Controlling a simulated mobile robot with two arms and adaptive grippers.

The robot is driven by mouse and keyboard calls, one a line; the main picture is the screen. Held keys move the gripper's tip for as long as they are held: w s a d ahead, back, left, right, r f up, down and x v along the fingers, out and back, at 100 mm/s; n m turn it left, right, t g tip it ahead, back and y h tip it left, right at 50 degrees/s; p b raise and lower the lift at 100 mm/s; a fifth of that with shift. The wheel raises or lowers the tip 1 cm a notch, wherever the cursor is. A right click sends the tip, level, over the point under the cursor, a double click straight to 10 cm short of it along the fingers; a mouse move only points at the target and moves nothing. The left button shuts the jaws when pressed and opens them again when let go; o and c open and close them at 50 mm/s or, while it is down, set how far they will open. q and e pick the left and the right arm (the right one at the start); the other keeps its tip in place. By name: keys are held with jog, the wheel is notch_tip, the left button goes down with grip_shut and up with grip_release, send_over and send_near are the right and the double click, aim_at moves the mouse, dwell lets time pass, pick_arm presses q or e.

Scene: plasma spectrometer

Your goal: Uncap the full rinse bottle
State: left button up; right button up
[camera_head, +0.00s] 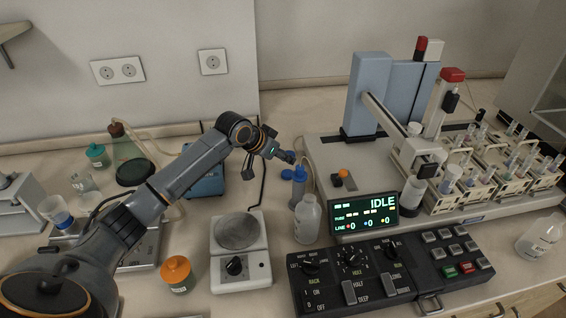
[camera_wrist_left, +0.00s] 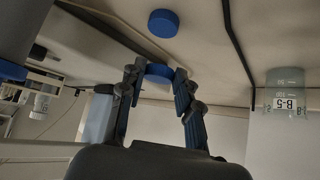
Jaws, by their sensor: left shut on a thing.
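In the left wrist view the gripper (camera_wrist_left: 159,82) is shut on a blue cap (camera_wrist_left: 158,70). I cannot tell which bottle is the full rinse bottle. My right gripper is not in view.
A hotplate (camera_head: 239,260) stands left of the white bottle. A control panel (camera_head: 352,282) is in front, and the spectrometer with its IDLE display (camera_head: 363,213) is to the right. An orange-capped jar (camera_head: 178,274) stands at front left. A clear vessel labelled B-5 (camera_wrist_left: 287,92) shows in the wrist view.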

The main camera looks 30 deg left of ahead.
aim_at(287, 170)
pick_arm(q)
notch_tip(287, 170, down, 3)
jog(key=shift+w+f+p, duration=0.15)
jog(key=shift+p, duration=0.4)
jog(key=shift+f, duration=0.15)
jog(key=shift+f, duration=0.45)
jog(key=o, duration=0.8)
jog(key=shift+f, duration=0.1)
jog(key=o, duration=0.3)
jog(key=shift+f, duration=0.15)
